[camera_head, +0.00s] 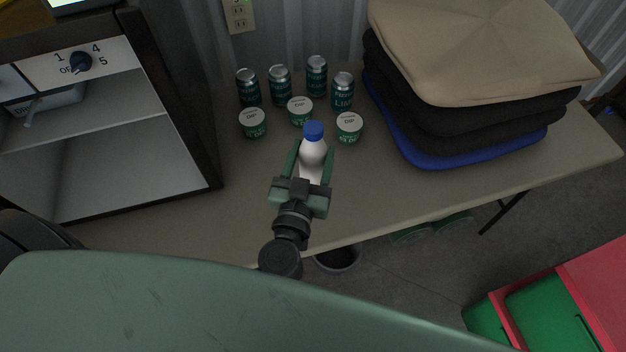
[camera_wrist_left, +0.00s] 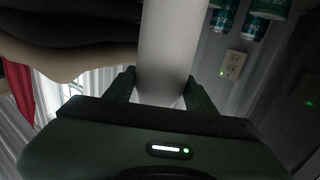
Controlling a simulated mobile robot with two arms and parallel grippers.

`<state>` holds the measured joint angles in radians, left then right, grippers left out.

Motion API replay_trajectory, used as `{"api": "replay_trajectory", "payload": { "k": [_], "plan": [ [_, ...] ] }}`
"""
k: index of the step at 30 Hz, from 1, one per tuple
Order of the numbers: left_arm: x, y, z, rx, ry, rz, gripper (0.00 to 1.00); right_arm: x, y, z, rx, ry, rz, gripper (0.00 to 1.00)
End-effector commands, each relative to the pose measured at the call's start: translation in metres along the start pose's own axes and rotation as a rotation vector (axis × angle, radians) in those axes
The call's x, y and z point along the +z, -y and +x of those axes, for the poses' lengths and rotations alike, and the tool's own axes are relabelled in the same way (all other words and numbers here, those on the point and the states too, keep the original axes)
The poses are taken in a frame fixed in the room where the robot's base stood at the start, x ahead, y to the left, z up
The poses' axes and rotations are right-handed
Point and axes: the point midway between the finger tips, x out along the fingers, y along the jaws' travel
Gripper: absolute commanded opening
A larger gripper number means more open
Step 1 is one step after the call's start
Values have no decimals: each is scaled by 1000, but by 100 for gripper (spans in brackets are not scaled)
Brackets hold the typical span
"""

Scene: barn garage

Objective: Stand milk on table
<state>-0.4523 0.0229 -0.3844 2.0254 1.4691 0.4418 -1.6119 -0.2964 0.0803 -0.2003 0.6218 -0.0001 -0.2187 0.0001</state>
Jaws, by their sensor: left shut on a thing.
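The milk is a white bottle with a blue cap (camera_head: 313,145), seen in the head view over the front part of the table (camera_head: 400,198). My left gripper (camera_head: 309,170) is shut on the milk bottle, with one green finger on each side of it. The bottle looks roughly upright; I cannot tell whether its base touches the table. In the left wrist view the white bottle (camera_wrist_left: 168,45) fills the space between the fingers, and its ends are out of view or hidden. My right gripper is not in view.
Several dark green cans (camera_head: 280,86) stand at the back of the table, with dip tubs (camera_head: 349,128) in front of them. A cabinet (camera_head: 110,110) stands at the left.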

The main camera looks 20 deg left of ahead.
Motion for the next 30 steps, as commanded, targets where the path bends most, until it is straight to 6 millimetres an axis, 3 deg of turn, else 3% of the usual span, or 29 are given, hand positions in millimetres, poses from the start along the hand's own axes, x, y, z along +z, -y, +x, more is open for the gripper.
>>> {"api": "replay_trajectory", "payload": {
  "k": [1, 7, 15, 28, 29, 30],
  "plan": [
    [12, 0, 0, 2, -3, 2, 0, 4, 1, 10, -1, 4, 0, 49],
    [25, 0, 0, 0, -3, 0, 0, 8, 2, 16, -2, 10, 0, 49],
    [62, 0, 0, 1, -3, 1, 0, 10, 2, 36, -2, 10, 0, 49],
    [67, 1, 0, -1, -3, -1, 0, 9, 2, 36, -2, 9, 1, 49],
    [68, 1, 0, -1, -1, -1, 60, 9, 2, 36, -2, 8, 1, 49],
    [68, 1, 0, -1, -1, -1, 72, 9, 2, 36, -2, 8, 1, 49]
  ]
}}
